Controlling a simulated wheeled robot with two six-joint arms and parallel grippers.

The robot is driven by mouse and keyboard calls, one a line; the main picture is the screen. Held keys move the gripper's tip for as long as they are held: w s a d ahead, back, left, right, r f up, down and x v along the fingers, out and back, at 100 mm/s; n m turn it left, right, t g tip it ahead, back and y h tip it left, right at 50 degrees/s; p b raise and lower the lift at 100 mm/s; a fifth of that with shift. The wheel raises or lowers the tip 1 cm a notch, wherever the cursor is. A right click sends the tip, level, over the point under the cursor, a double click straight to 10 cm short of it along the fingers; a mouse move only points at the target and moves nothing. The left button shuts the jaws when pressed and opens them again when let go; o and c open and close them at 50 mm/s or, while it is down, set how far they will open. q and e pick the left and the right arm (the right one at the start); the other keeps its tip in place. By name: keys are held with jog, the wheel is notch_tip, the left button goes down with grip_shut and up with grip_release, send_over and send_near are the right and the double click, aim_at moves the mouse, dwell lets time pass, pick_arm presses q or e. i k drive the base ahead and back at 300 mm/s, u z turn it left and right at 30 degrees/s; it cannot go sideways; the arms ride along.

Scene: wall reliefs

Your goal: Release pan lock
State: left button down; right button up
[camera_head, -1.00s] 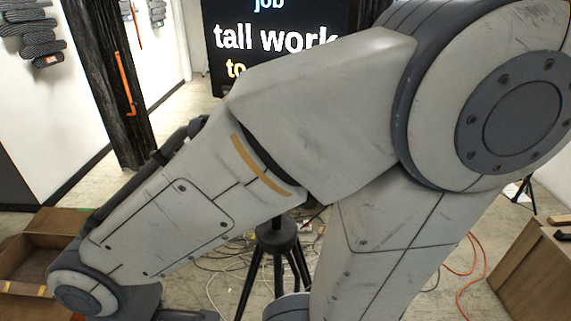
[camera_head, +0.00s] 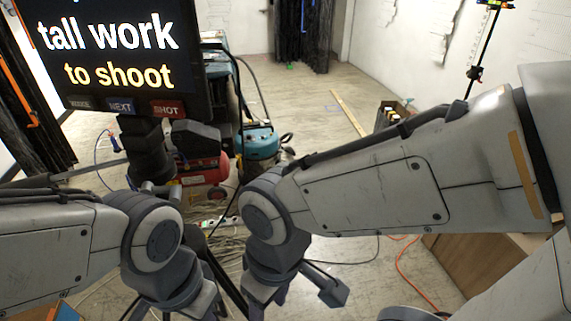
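A dark prompter screen (camera_head: 115,60) with large text stands at the upper left on a dark tripod head (camera_head: 145,150). A grey bar (camera_head: 95,169) runs left from the head. I cannot make out the pan lock; my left wrist covers the area below the head. My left gripper (camera_head: 175,305) points down at the bottom edge, in front of the tripod, its fingertips cut off or hidden. My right gripper (camera_head: 295,290) hangs to its right, with one finger-like part angled out to the right. I see nothing held in either.
A red and teal machine (camera_head: 205,167) stands on the floor behind the tripod. Cables (camera_head: 345,262) and an orange cord (camera_head: 410,270) lie on the floor. A wooden cabinet (camera_head: 470,262) is at right. Open floor (camera_head: 310,110) lies beyond.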

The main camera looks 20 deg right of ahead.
aim_at(148, 188)
jog(key=z, duration=0.95)
jog(key=k, duration=0.8)
jog(key=u, duration=1.4)
